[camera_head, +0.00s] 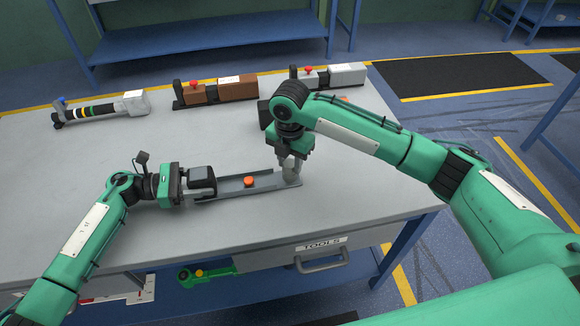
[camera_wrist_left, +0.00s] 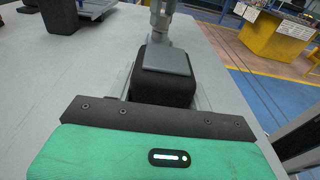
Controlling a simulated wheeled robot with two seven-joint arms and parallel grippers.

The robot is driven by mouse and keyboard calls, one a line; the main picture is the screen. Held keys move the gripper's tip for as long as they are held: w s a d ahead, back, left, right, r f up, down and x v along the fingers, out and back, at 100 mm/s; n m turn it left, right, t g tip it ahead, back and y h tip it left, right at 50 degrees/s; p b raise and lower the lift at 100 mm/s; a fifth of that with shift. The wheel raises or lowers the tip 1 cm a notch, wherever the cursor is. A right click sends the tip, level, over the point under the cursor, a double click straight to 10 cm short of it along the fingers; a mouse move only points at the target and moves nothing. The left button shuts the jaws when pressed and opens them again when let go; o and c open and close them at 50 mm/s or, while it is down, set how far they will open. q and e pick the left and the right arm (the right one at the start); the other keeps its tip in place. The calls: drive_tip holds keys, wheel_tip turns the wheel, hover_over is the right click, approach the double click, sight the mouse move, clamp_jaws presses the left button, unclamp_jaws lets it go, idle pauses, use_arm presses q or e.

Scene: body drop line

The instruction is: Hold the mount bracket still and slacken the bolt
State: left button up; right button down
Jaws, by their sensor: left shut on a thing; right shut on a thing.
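The mount bracket (camera_head: 226,183), a long grey channel with an orange round knob (camera_head: 248,181) in it, lies on the table near the front edge. My left gripper (camera_head: 203,186) is shut on its left end, beside a black block (camera_head: 202,173). The left wrist view shows the black block with a grey top (camera_wrist_left: 166,61) straight ahead of the gripper. My right gripper (camera_head: 291,174) points down at the bracket's right end, its grey fingers shut. What it grips, likely the bolt, is hidden by the fingers.
On the grey table (camera_head: 110,205), a ringed tool (camera_head: 90,110) lies at back left. A brown block assembly (camera_head: 220,90) and a grey block assembly (camera_head: 335,75) stand along the back. A drawer marked TOOLS (camera_head: 318,250) is below the front edge. The table's left middle is clear.

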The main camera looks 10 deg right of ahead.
sight(289, 163)
use_arm(q)
drive_tip(key=shift+f, duration=0.3)
use_arm(e)
drive_tip(key=c, duration=1.3)
unclamp_jaws()
drive_tip(key=shift+s+a+f+n, duration=0.1)
drive_tip(key=shift+n, duration=0.5)
drive_tip(key=shift+c, duration=0.2)
use_arm(q)
drive_tip(key=shift+a, duration=0.1)
use_arm(e)
drive_tip(key=o, duration=0.4)
wheel_tip(289, 163, up, 12)
drive_tip(key=shift+r, duration=0.1)
use_arm(q)
drive_tip(key=o, duration=1.3)
drive_tip(key=shift+o, duration=0.7)
drive_tip(key=shift+w, duration=0.1)
drive_tip(key=shift+r, duration=0.15)
